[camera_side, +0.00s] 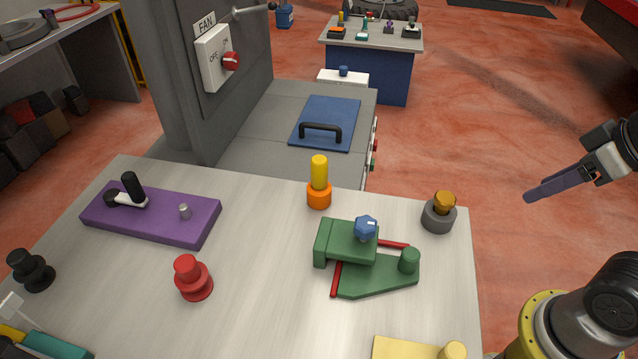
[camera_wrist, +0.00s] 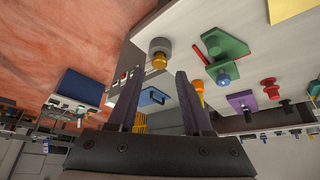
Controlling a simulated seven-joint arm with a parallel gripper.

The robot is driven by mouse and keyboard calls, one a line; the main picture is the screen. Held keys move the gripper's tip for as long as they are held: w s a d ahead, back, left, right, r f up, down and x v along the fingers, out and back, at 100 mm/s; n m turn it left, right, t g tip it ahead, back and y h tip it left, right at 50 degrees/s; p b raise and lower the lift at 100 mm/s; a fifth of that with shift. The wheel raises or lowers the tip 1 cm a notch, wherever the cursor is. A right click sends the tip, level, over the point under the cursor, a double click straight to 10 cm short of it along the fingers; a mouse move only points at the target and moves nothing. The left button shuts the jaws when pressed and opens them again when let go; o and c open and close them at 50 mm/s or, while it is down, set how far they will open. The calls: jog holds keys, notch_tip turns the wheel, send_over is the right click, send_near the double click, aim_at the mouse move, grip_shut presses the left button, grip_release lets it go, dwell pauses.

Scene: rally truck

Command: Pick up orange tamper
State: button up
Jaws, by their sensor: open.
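The orange tamper (camera_side: 319,194), an orange base with an upright yellow handle, stands on the light work table (camera_side: 265,265) near its far edge. In the wrist view the tamper (camera_wrist: 199,86) shows just right of the right finger, partly hidden by it. My gripper (camera_side: 528,198) is off to the right of the table in the side view, well apart from the tamper. In the wrist view its two dark fingers (camera_wrist: 156,73) are spread with nothing between them.
A grey pot with an amber knob (camera_side: 439,215) stands right of the tamper. A green fixture with a blue knob (camera_side: 365,228) is in front. A red knob piece (camera_side: 193,278) and a purple block (camera_side: 150,215) are left. Bare table lies around the tamper.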

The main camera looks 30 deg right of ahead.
jog(key=shift+o, duration=0.2)
jog(key=o, duration=0.4)
